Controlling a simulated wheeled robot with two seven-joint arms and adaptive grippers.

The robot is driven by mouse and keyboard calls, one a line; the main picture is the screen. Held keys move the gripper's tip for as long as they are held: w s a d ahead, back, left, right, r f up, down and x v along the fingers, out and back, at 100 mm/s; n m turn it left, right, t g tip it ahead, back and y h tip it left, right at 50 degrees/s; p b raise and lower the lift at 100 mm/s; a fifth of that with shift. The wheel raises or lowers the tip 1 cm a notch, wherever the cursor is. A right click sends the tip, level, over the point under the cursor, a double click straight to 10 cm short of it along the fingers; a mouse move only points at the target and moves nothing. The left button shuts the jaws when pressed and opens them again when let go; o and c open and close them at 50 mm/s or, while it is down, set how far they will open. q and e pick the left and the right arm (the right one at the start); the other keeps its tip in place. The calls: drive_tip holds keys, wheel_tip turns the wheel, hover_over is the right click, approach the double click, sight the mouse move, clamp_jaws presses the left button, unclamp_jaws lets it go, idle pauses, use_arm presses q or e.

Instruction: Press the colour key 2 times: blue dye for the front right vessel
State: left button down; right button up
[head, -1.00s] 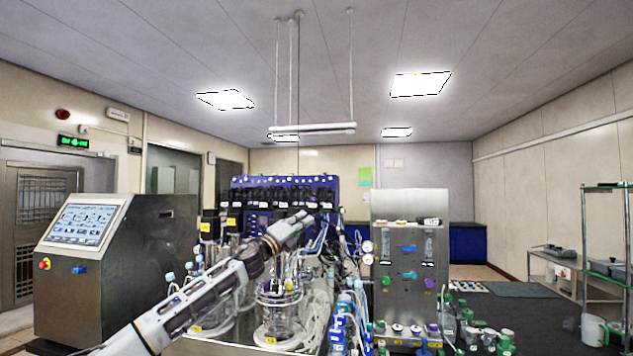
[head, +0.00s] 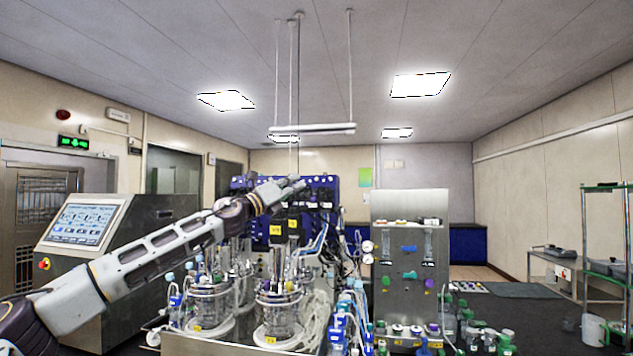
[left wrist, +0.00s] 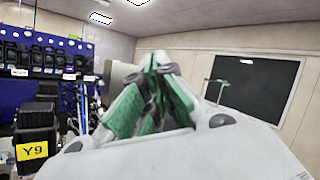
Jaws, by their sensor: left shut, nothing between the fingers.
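My left gripper (head: 298,184) is shut and empty, raised in front of the upper part of the blue panel (head: 328,186). In the left wrist view its green-padded fingers (left wrist: 158,62) come together at the tips, with nothing between them. The front right vessel (head: 280,302) is a glass jar with tubes and fittings on top, standing below the gripper. Another glass vessel (head: 208,306) stands to its left. I cannot pick out the colour key or any blue dye with certainty. My right gripper is not in view.
A steel console with a lit screen (head: 82,222) stands at the left. Black units with yellow labels, one marked Y9 (left wrist: 33,151), stand close to the gripper. A steel gas panel (head: 405,260) and several bottles are to the right.

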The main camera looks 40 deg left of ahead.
use_arm(q)
drive_tip(key=s+d+r+m+g, duration=0.1)
drive_tip(key=s+d+r+m, duration=0.4)
drive_tip(key=d+r, duration=0.3)
drive_tip(key=shift+s+d+r+m+b, duration=0.15)
drive_tip(key=shift+d+m+b, duration=0.15)
drive_tip(key=shift+m+b, duration=0.1)
